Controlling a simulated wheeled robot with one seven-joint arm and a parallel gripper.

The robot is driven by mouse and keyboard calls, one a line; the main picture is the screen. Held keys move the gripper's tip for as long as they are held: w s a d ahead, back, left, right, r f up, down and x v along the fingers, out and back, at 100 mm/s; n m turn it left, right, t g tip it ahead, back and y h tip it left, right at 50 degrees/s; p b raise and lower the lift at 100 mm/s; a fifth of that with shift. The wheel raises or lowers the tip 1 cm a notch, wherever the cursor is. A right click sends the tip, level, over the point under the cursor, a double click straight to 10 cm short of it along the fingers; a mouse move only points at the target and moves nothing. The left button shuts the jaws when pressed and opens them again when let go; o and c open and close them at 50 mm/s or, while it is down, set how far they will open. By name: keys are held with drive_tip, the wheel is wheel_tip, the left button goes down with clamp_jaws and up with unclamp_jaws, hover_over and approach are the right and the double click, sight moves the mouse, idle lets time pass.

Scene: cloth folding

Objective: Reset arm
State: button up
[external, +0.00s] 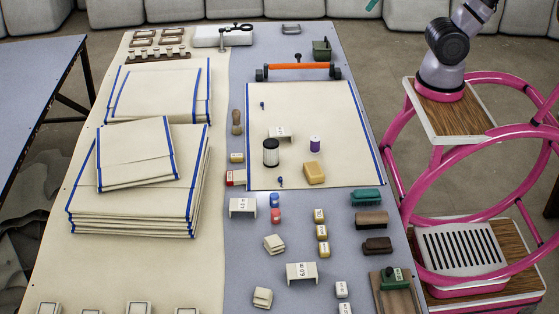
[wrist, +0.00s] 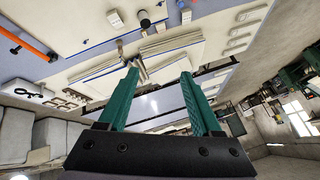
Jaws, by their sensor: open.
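My gripper (wrist: 158,98) shows in the wrist view as two green fingers on a black mount, spread apart with nothing between them. The wrist view looks upside down over the table and room. In the external view my arm rises from its pink-ringed base at the upper right; only a small green tip shows at the top edge, away from the table. A cream cloth (external: 325,110) with blue edges lies flat on the table's right half. Folded cream cloths are stacked at the left, a near stack (external: 130,205) and a far stack (external: 140,82).
An orange bar (external: 299,66) lies beyond the flat cloth. A black-and-white jar (external: 271,152), a purple spool (external: 315,144) and a yellow block (external: 315,172) sit on the cloth. Several small blocks and brushes crowd the near right. A blue table (external: 35,85) stands at left.

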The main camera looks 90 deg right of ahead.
drive_tip(key=shift+s+a+r+y, duration=0.1)
drive_tip(key=shift+s+a+y, duration=0.15)
drive_tip(key=shift+s, duration=0.3)
drive_tip(key=shift+s+a+y, duration=0.15)
drive_tip(key=shift+s+a, duration=0.2)
drive_tip(key=shift+s, duration=0.2)
